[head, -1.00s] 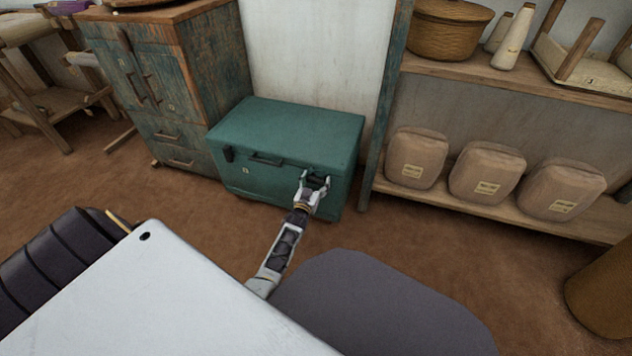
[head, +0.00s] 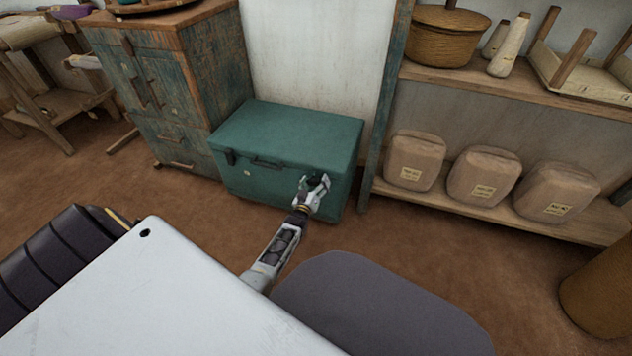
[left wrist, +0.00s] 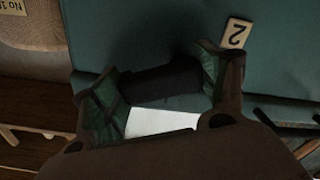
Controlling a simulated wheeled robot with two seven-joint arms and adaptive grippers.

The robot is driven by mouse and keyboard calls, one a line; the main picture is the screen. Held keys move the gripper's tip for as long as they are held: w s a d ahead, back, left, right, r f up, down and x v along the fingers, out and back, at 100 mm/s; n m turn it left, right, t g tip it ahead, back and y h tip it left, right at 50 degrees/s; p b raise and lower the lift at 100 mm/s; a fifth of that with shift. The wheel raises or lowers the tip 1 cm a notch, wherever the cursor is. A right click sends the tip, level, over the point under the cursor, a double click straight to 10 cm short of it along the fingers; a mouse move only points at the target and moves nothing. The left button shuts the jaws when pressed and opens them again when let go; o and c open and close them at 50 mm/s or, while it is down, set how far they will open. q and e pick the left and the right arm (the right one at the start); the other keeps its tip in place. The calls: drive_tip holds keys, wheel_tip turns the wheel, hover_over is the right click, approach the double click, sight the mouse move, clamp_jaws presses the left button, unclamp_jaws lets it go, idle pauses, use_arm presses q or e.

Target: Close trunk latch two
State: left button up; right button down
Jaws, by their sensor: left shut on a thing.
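The green trunk (head: 290,130) stands on the floor with its lid down. Trunk latch two (left wrist: 160,82) is a dark bar near the right end of its front, beside a tag marked 2 (left wrist: 236,33) in the left wrist view. My left gripper (head: 314,183) is at the front of the trunk. In the left wrist view its fingers (left wrist: 160,90) are on either side of the latch, shut on it. The gripper mostly hides this latch in the head view, and I cannot tell whether it is fastened. The other latch (head: 231,157) hangs at the left of the front. My right gripper is out of view.
A worn teal cabinet (head: 180,80) stands close on the trunk's left. A wooden shelf (head: 500,75) with wrapped bundles (head: 484,175) stands on its right. A dark grey rounded surface (head: 375,310) is in the foreground. Brown floor lies clear before the trunk.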

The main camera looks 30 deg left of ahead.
use_arm(q)
drive_tip(key=n, duration=0.2)
drive_tip(key=n+p, duration=0.1)
drive_tip(key=shift+a+r+n, duration=0.25)
drive_tip(key=shift+r+n, duration=0.05)
drive_tip(key=shift+n, duration=0.1)
drive_tip(key=shift+s+a+r+n, duration=0.1)
drive_tip(key=shift+n, duration=0.8)
drive_tip(key=n, duration=0.3)
drive_tip(key=shift+s+a+n, duration=0.1)
drive_tip(key=shift+a+n, duration=0.2)
drive_tip(key=shift+a+r+n, duration=0.1)
drive_tip(key=shift+a+n, duration=0.05)
drive_tip(key=shift+n, duration=0.65)
drive_tip(key=shift+a+n, duration=0.1)
drive_tip(key=shift+n, duration=0.5)
drive_tip(key=shift+a+n, duration=0.1)
drive_tip(key=shift+n, duration=0.5)
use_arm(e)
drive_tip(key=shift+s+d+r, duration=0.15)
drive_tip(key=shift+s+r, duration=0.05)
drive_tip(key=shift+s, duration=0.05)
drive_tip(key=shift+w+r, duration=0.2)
use_arm(q)
drive_tip(key=o, duration=1)
drive_tip(key=shift+o, duration=0.2)
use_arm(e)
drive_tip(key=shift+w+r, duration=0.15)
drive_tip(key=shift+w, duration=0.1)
